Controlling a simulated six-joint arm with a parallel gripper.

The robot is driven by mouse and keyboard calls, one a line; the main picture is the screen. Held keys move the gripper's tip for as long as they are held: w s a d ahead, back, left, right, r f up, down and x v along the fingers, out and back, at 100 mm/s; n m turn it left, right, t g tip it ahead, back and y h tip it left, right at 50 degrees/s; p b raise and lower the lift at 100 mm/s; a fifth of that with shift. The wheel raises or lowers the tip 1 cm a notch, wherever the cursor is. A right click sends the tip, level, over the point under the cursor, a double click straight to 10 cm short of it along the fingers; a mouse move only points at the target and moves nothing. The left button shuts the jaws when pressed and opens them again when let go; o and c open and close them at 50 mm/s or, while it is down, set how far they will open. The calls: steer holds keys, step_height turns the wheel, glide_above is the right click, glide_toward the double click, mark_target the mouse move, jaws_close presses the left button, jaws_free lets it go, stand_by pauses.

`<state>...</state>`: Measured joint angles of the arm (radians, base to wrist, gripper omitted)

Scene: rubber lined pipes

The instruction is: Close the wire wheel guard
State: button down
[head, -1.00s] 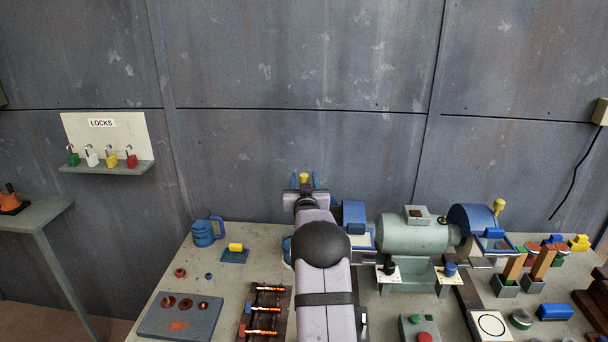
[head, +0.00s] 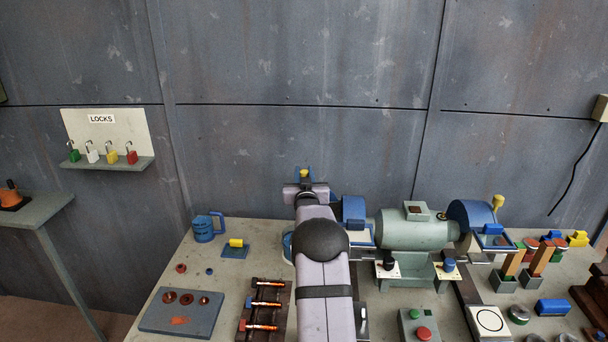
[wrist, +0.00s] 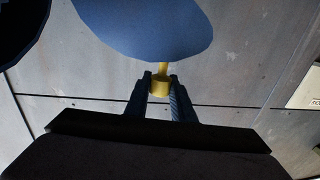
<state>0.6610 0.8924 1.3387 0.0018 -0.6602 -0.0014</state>
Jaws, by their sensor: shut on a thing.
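The bench grinder (head: 412,232) stands on the bench to the right of my arm, with a blue housing (head: 354,209) at its left end. My gripper (head: 305,176) is up at the left of the grinder, in front of the wall. Its fingers are closed around a yellow knob (head: 304,173). In the wrist view my gripper (wrist: 160,92) holds the yellow knob (wrist: 160,87) between its two fingertips. The knob's stem runs up to a blue rounded guard (wrist: 145,28). My arm hides most of this guard and the wire wheel in the head view.
A second blue guard (head: 470,216) with a yellow knob (head: 498,202) is on the grinder's right end. A blue mug (head: 205,229) and a yellow-topped block (head: 236,247) stand left of my arm. Free air lies above the bench in front of the wall (head: 300,60).

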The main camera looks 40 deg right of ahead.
mark_target(304, 175)
steer(key=shift+s, duration=0.15)
steer(key=shift+s+a+n+t+y+b, duration=0.4)
steer(key=shift+n+t+y+b, duration=0.25)
steer(key=shift+b, duration=0.45)
steer(key=shift+s+a+r+n+t+y, duration=0.2)
steer(key=shift+s+n+t+y, duration=0.2)
steer(key=shift+y, duration=0.35)
steer(key=shift+s+a+f+n+y, duration=0.1)
steer(key=shift+s+a+n+y, duration=0.15)
steer(key=shift+s+n+y, duration=0.25)
steer(key=shift+w, duration=0.15)
steer(key=c, duration=1.5)
jaws_free()
steer(key=shift+r+b, duration=0.6)
steer(key=shift+r, duration=4.4)
